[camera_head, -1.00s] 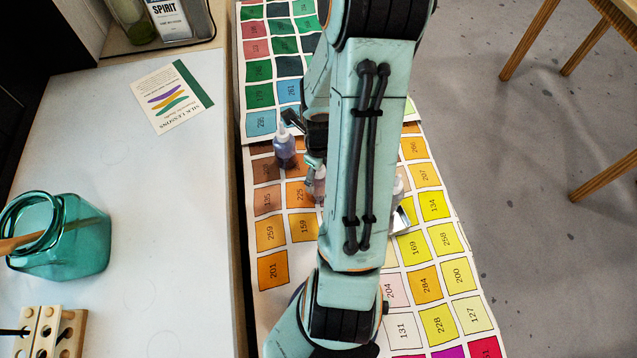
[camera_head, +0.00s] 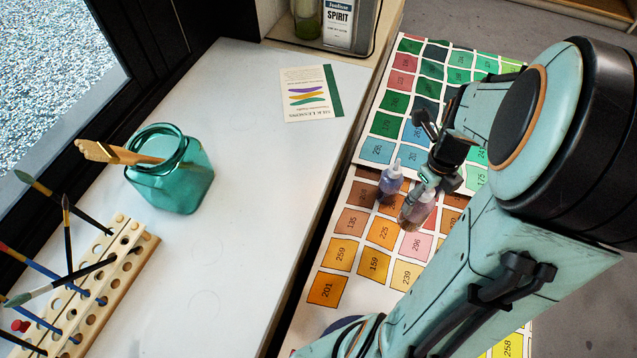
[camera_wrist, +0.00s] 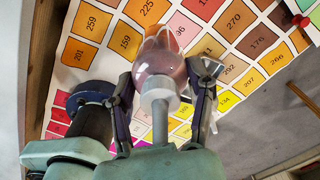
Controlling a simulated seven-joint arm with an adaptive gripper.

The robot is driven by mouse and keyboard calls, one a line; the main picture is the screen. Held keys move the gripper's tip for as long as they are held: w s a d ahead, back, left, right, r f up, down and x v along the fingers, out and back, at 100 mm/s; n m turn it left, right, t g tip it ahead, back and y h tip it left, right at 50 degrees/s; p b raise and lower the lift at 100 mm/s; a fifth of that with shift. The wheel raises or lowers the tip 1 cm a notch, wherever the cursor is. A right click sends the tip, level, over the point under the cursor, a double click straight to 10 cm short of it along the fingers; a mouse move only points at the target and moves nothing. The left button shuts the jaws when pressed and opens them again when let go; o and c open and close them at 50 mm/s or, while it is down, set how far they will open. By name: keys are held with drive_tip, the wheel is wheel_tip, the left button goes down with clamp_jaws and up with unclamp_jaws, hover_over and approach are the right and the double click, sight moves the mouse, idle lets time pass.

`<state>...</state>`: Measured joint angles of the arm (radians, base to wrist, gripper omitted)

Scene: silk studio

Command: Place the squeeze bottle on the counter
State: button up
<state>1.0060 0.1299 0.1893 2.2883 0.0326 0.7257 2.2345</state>
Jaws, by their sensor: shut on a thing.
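My gripper (camera_head: 432,180) is shut on a clear squeeze bottle (camera_head: 418,213) with pinkish-brown contents, over the colour chart to the right of the counter. In the wrist view, the bottle (camera_wrist: 160,62) sits between the two fingers (camera_wrist: 160,98), its white cap and nozzle towards the camera. I cannot tell whether its base touches the chart. A second squeeze bottle (camera_head: 390,184) with purple contents stands on the chart just left of the held one. The white counter (camera_head: 245,245) lies to the left, with a wide bare middle.
The numbered colour chart (camera_head: 337,255) runs along the counter's right edge.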

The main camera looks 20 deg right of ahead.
drive_tip(key=w+a+r+n, duration=0.1)
drive_tip(key=a+r+n, duration=0.25)
drive_tip(key=a, duration=0.25)
drive_tip(key=w+a+r+n, duration=0.1)
drive_tip(key=a+r+n, duration=0.25)
drive_tip(key=a, duration=0.25)
drive_tip(key=s+a+r+n, duration=0.5)
drive_tip(key=s+a+n, duration=0.2)
drive_tip(key=a+n, duration=0.35)
drive_tip(key=shift+w+a+f, duration=0.65)
drive_tip(key=shift+w+f, duration=1.5)
drive_tip(key=shift+f, duration=0.05)
drive_tip(key=shift+w+a+f, duration=0.6)
drive_tip(key=shift+w+f, duration=1.55)
drive_tip(key=shift+f, duration=0.05)
drive_tip(key=shift+w+a+f, duration=0.65)
drive_tip(key=shift+w+f, duration=1.5)
drive_tip(key=shift+f, duration=0.05)
drive_tip(key=shift+f, duration=0.15)
